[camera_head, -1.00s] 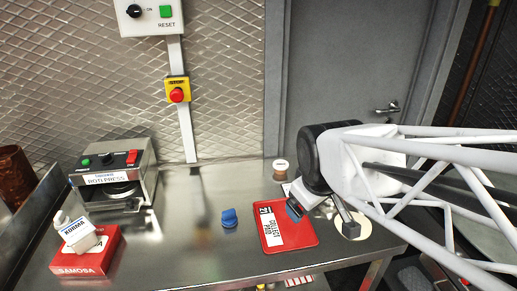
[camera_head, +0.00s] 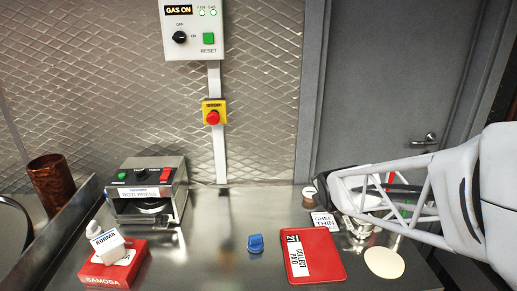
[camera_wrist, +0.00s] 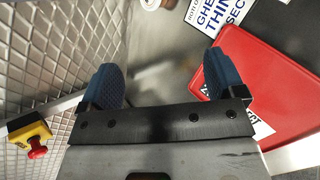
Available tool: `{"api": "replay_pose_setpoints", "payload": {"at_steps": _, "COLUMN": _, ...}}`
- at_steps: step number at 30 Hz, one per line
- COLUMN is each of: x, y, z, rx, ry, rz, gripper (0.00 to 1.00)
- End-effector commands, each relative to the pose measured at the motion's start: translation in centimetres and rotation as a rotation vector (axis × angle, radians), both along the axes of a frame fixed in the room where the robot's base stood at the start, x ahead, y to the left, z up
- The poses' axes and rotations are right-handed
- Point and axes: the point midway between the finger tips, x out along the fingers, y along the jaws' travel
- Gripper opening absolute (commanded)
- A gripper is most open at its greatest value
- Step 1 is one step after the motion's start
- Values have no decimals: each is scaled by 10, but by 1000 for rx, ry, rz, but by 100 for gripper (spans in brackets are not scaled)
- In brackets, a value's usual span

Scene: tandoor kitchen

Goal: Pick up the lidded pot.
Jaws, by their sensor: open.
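The lidded pot, a small brown pot with a pale round lid (camera_head: 309,193), stands near the back of the steel counter, beside the door frame. In the wrist view its lid (camera_wrist: 152,4) is cut off by the top edge, ahead of the fingers. My gripper (camera_wrist: 163,70) shows two blue finger pads spread wide, with nothing between them but counter seen beyond. It is apart from the pot. In the head view the fingers cannot be made out clearly against my white arm.
A ghee card (camera_head: 325,221) lies right in front of the pot, and a red tray (camera_head: 328,262) is nearer. A pale disc (camera_head: 385,263) and blue item (camera_head: 255,243) lie on the counter. A roti press (camera_head: 148,190) and samosa box (camera_head: 112,272) stand left.

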Motion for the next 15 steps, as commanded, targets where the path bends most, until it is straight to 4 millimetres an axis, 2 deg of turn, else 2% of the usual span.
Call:
{"api": "replay_pose_setpoints", "payload": {"at_steps": 6, "x": 38, "y": -7, "z": -30, "rx": -256, "ry": -70, "rz": 220, "gripper": 89}}
{"api": "replay_pose_setpoints", "payload": {"at_steps": 15, "x": 81, "y": -12, "z": -74, "rx": -636, "ry": -169, "rz": 493, "gripper": 89}}
